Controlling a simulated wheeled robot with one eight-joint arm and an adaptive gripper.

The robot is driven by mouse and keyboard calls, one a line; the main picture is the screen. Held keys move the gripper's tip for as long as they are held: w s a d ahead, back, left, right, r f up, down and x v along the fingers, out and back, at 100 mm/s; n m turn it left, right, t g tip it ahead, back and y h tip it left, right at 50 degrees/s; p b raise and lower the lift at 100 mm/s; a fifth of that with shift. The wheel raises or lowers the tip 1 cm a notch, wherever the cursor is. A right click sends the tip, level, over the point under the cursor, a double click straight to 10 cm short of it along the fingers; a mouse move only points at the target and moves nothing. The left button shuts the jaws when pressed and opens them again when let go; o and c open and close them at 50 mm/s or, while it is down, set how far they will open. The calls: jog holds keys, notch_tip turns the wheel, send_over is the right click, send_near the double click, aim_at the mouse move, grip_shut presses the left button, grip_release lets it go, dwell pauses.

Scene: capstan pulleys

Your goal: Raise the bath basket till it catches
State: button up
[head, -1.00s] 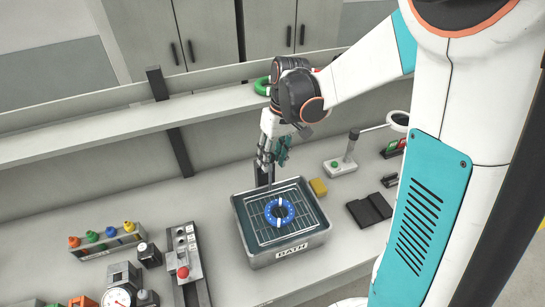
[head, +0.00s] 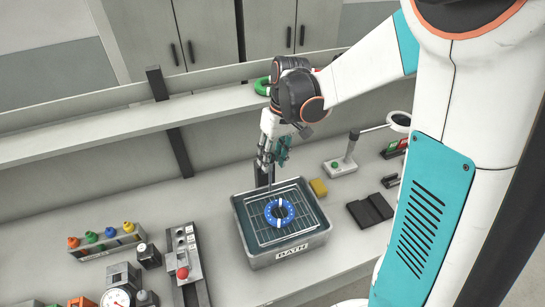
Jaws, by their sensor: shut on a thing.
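The bath (head: 305,251) is a grey metal tub with a BATH label on its front wall, standing on the bench. The wire basket (head: 257,225) sits at the level of the tub's opening, inside its rim. A blue ring-shaped part (head: 279,212) with white marks lies on the basket. My gripper (head: 266,180) points down at the back of the tub, beside a dark upright post. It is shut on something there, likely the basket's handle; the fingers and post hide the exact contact.
A control box with a red button (head: 183,272) and colored bottles (head: 109,233) are to the left. A shelf (head: 120,125) runs behind.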

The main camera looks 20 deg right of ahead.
jog(key=o, duration=1.4)
jog(key=shift+c, duration=0.2)
notch_tip(320, 180, up, 8)
jog(key=p, duration=0.5)
